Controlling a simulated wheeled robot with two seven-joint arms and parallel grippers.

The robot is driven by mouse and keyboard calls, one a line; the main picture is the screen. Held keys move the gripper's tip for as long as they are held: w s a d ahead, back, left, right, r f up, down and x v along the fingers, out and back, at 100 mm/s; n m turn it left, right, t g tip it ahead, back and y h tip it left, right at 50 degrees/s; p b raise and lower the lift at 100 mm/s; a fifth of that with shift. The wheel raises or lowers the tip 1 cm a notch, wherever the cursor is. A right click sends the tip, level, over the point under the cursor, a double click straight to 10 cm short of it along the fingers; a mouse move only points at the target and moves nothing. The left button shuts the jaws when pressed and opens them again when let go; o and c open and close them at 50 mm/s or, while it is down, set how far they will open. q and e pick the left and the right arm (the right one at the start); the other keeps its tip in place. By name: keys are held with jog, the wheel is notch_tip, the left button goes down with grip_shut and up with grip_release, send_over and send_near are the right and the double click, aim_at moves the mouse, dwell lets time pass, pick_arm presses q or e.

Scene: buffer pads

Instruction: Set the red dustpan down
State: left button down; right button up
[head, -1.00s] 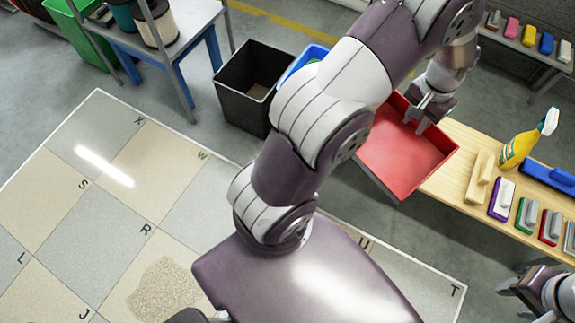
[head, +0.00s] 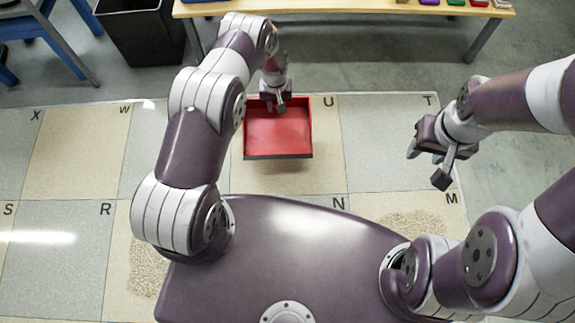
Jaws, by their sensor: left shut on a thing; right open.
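The red dustpan (head: 279,132) is in the middle of the head view, over the tiled floor mat near the tile marked U. Its dark front lip faces toward me. My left gripper (head: 275,104) is shut on the dustpan at its far edge; the fingers partly hide that edge. I cannot tell whether the dustpan touches the mat or hangs just above it. My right gripper (head: 430,165) is open and empty, to the right of the dustpan, over the mat's right part near the letter T.
The mat (head: 62,160) has lettered tiles. Patches of grit (head: 410,222) lie near M and at the left beside my base (head: 148,262).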

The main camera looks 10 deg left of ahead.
aim_at(287, 143)
pick_arm(q)
jog(key=s+d+f+b, duration=0.1)
jog(key=s+d+f, duration=0.1)
jog(key=s+d+f+b, duration=0.1)
jog(key=s+f, duration=0.1)
jog(key=s, duration=0.1)
jog(key=s+d+f+b, duration=0.1)
jog(key=s+d+f, duration=0.1)
jog(key=s, duration=0.1)
jog(key=shift+s+d+f+b, duration=0.1)
jog(key=shift+s+d+b, duration=0.15)
jog(key=shift+d+b, duration=0.15)
jog(key=shift+s+f, duration=0.15)
jog(key=shift+f, duration=0.15)
notch_tip(287, 143, down, 4)
jog(key=b, duration=0.3)
jog(key=shift+r, duration=0.35)
jog(key=shift+f, duration=0.1)
jog(key=c, duration=0.8)
grip_release()
jog(key=shift+c, duration=0.2)
